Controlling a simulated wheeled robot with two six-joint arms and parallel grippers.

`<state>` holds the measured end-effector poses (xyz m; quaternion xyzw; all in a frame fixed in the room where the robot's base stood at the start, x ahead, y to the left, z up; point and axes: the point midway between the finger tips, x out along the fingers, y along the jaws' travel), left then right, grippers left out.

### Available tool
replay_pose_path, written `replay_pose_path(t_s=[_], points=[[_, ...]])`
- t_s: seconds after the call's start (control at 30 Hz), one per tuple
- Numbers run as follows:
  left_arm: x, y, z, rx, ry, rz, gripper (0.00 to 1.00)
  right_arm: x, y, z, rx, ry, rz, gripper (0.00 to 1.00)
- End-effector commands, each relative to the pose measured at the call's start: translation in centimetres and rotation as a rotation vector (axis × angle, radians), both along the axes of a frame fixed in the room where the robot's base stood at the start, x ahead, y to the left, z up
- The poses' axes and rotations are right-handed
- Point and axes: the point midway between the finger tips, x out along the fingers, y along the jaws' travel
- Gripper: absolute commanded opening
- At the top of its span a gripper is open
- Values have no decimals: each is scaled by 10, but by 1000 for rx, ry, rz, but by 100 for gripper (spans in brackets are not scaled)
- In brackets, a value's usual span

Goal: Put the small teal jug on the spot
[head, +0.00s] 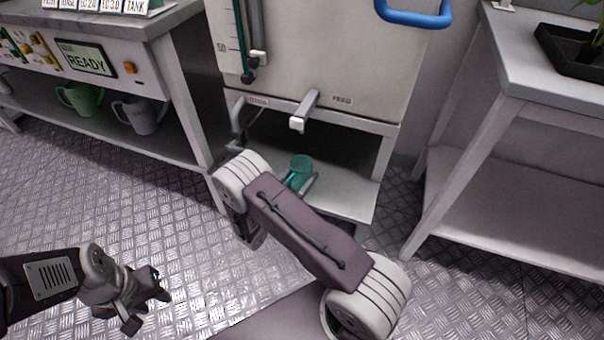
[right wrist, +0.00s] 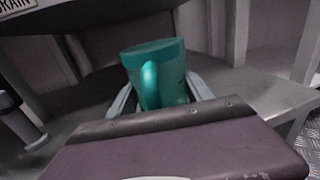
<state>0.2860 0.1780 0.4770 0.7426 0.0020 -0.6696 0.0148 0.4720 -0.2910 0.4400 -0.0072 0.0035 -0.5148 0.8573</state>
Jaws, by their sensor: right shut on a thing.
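The small teal jug (head: 301,170) is at the lower shelf (head: 345,196) under the tank, below the spout. In the right wrist view the jug (right wrist: 155,72) stands between the two fingers of my right gripper (right wrist: 160,98), which is shut on it. The jug looks upright; its base is hidden by my gripper, so I cannot tell whether it touches the shelf. My right arm covers part of the shelf in the head view. My left gripper (head: 146,299) is over the floor at lower left, holding nothing. No marked spot is clearly visible.
The tank (head: 310,50) has a tap spout (head: 304,112) above the shelf. A bench with a READY display (head: 84,60) stands at left, with a green mug (head: 82,98) and a grey mug (head: 140,114) on its lower shelf. Another table (head: 505,60) stands at right.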

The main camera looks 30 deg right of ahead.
Motion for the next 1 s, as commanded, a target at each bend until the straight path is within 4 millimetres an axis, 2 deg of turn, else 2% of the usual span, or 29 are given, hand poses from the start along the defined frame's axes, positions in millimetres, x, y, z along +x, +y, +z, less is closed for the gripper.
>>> replay_pose_path(t_s=[0.17,0.2,0.3,0.67,0.77,1.0], points=[[0,0,-1,0,0,0,36,0,0,-2,0,0,0,18],[0,0,-1,0,0,0,36,0,0,-3,0,0,0,61],[0,0,-1,0,0,0,36,0,0,-2,0,0,0,84],[0,0,2,0,0,0,36,-2,4,-1,0,1,2,84],[0,0,11,0,0,0,36,-7,16,1,-1,3,5,84],[0,0,34,0,0,0,36,-30,59,2,0,1,6,84]])
